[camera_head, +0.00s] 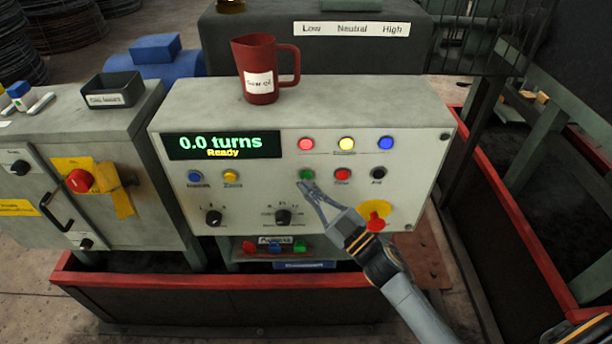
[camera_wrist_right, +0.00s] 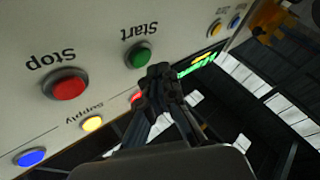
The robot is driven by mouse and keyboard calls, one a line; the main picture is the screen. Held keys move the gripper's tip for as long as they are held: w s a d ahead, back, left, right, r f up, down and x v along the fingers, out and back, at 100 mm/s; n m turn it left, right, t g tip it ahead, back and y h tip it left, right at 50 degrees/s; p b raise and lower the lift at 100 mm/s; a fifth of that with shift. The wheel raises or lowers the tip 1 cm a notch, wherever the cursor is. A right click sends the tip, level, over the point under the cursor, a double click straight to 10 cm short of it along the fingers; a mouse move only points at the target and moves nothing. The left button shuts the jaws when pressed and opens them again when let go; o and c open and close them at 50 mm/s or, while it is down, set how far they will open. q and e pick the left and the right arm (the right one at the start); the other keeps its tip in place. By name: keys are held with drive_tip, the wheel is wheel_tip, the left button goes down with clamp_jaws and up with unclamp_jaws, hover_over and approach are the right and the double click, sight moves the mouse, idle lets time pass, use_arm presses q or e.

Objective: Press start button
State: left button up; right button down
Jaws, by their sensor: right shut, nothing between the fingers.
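The green start button (camera_head: 306,174) is on the front of the pale control panel (camera_head: 410,150), left of the red stop button (camera_head: 342,174). In the right wrist view, the green button (camera_wrist_right: 138,55) lies under an upside-down "Start" label, with the red "Stop" button (camera_wrist_right: 66,86) to its left. My right gripper (camera_head: 306,187) is shut and empty, its tips just below the green button in the head view. In the wrist view the tips (camera_wrist_right: 160,72) are close beside the button; contact cannot be told. My left gripper is not in view.
The display (camera_head: 222,145) reads "0.0 turns" and "Ready". A red emergency knob on a yellow plate (camera_head: 375,214) is low on the panel, near my right arm. A red jug (camera_head: 257,72) stands on top. A red-edged barrier (camera_head: 180,287) runs in front.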

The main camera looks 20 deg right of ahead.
drive_tip(key=shift+w, duration=0.1)
drive_tip(key=shift+w+d, duration=0.15)
drive_tip(key=shift+w, duration=0.2)
